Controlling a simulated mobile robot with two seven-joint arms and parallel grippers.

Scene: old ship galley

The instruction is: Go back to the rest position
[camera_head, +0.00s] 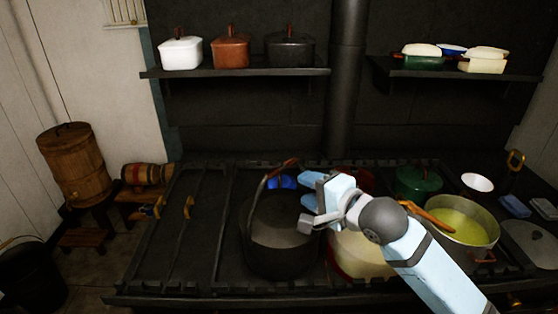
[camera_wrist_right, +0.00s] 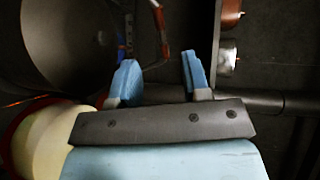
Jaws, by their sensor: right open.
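My right gripper (camera_head: 308,190) comes in from the lower right and hovers over the stove, beside the right rim of a large dark pot (camera_head: 275,262). In the right wrist view its two blue fingers (camera_wrist_right: 157,80) stand apart with nothing between them. The dark pot, with a raised handle, also shows at the upper left of the wrist view (camera_wrist_right: 62,45). My left gripper is in neither view.
A cream and red pot (camera_head: 358,258) stands under my right arm, partly hidden. A pot of yellow-green soup (camera_head: 460,226) with a wooden utensil, a green lidded pot (camera_head: 418,182) and a white bowl (camera_head: 477,182) are to the right. The stove's left side (camera_head: 195,240) is clear.

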